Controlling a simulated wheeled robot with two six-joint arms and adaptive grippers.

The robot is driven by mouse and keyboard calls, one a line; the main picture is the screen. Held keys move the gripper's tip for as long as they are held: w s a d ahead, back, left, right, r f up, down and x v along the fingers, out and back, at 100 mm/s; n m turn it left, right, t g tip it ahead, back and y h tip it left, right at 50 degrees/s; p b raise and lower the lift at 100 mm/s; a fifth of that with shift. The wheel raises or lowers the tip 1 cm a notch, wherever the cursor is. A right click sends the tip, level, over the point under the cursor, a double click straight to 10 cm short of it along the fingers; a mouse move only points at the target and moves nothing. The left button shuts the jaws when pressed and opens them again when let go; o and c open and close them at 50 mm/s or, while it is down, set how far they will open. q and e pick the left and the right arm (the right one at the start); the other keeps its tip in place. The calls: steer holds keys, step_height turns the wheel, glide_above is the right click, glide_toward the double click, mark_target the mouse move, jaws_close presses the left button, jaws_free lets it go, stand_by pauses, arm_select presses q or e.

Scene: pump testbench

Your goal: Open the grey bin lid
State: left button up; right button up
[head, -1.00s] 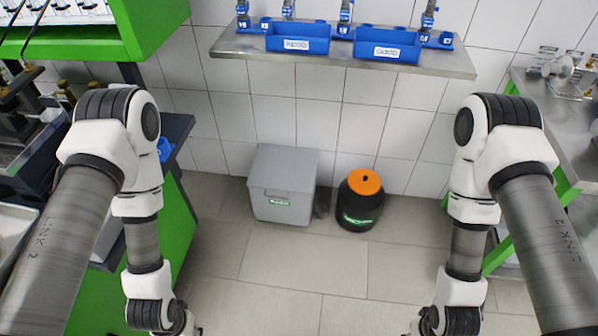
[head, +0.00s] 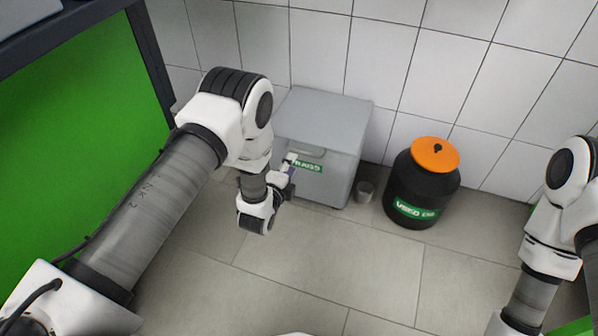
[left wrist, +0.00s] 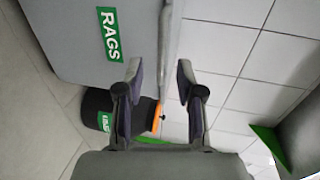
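The grey bin (head: 340,178) stands on the floor against the tiled wall, with a green label on its front. Its flat grey lid (head: 325,115) lies shut on top. A handle (head: 308,151) shows at the front, just above the label. My left gripper (head: 290,162) is in front of the bin near this handle, and my arm hides the bin's left side. In the left wrist view, the left gripper (left wrist: 160,78) is open with nothing between its fingers. The bin's RAGS label (left wrist: 110,35) and lid edge (left wrist: 166,45) lie ahead of it. My right gripper is out of view.
A black drum (head: 421,190) with an orange lid (head: 435,154) stands to the right of the bin. A green panel (head: 80,130) is at the left. The floor in front is clear.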

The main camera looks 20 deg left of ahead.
mark_target(299, 151)
arm_select(q)
steer(key=b+x, duration=0.3)
steer(key=x, duration=0.4)
steer(key=shift+w, duration=0.4)
jaws_close()
